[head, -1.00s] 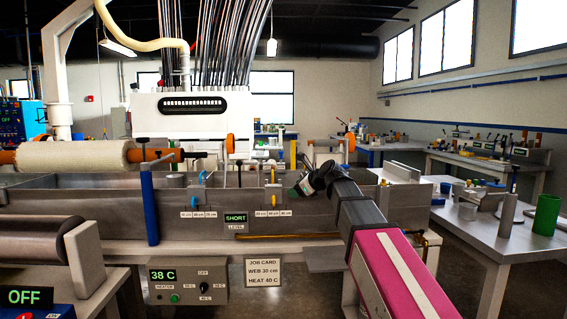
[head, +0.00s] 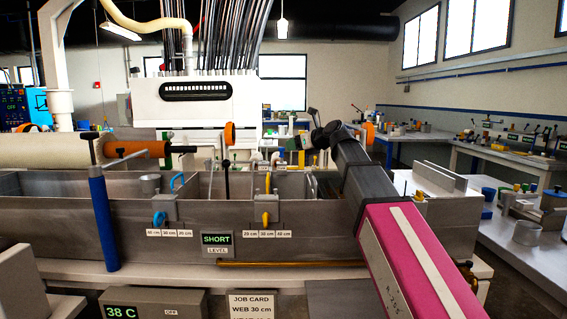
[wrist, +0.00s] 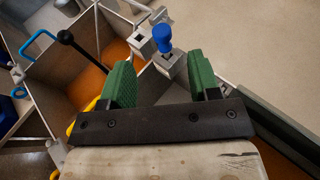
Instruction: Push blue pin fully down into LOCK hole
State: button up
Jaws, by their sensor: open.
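The blue pin (wrist: 163,36) stands upright in a grey block (wrist: 172,64) in the wrist view. A short grey length shows between its blue head and the block. My gripper (wrist: 160,64) has two green fingers, spread apart with nothing between them. The pin lies just beyond the fingertips, roughly centred between them, and appears untouched. Another grey block with a square dark opening (wrist: 141,39) is beside it on the left. No LOCK label is readable. In the head view my gripper (head: 300,143) is above the bath's far right part; I cannot make out the pin there.
The grey resin bath (head: 330,243) spans the front, with blue (head: 159,218) and yellow (head: 265,218) handles on its wall. A blue post (head: 104,224) stands at left. A black-knobbed lever (wrist: 67,38) rises left of my gripper. Floor is open beyond the bath.

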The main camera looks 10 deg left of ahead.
aim_at(283, 148)
jog(key=x, duration=1)
jog(key=shift+w+a+f, duration=0.15)
grip_shut()
